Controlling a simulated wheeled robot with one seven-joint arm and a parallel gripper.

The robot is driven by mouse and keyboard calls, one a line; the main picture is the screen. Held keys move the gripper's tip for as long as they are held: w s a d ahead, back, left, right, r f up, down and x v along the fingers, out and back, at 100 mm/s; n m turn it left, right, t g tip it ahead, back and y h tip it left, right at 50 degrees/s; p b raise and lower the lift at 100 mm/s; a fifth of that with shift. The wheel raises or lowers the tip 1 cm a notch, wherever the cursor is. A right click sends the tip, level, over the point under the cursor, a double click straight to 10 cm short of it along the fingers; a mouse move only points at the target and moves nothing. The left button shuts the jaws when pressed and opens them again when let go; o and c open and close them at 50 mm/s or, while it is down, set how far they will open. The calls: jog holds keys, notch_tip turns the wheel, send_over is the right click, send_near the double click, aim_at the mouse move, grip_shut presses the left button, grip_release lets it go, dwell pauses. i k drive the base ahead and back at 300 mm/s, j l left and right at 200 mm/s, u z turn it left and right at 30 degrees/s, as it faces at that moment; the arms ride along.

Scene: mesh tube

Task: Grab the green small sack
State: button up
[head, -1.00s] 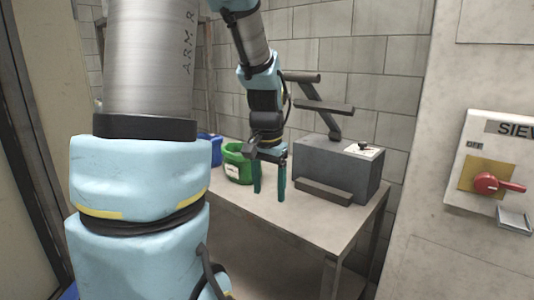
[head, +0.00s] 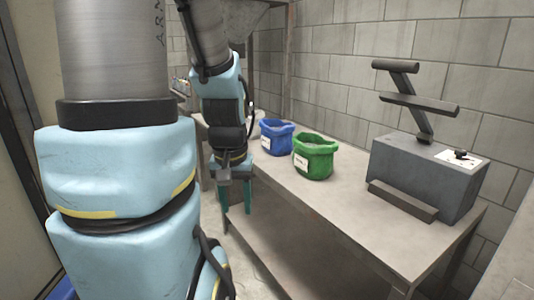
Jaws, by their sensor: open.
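The green small sack (head: 314,160) stands upright and open-topped on the table, with a white label on its front. My gripper (head: 234,208) points down with its teal fingers apart and nothing seen between them. It is to the left of and lower in the picture than the green sack, by the table's left front edge, apart from the sack.
A blue sack (head: 275,138) with a white label stands just left of and behind the green one. A grey machine (head: 425,180) with dark bars occupies the table's right end. The tabletop (head: 345,205) is bare in front of the sacks. A block wall (head: 350,60) rises behind.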

aim_at(313, 157)
jog(key=l+u, duration=0.2)
jog(key=u, duration=0.25)
jog(key=k+l+u, duration=0.1)
jog(key=u, duration=0.3)
jog(key=k+l+u, duration=0.1)
jog(key=u, duration=0.35)
jog(key=k+l+u, duration=0.1)
jog(key=u, duration=0.35)
jog(key=k+l, duration=0.15)
jog(key=k, duration=0.15)
jog(key=k+l, duration=0.2)
jog(key=k, duration=0.15)
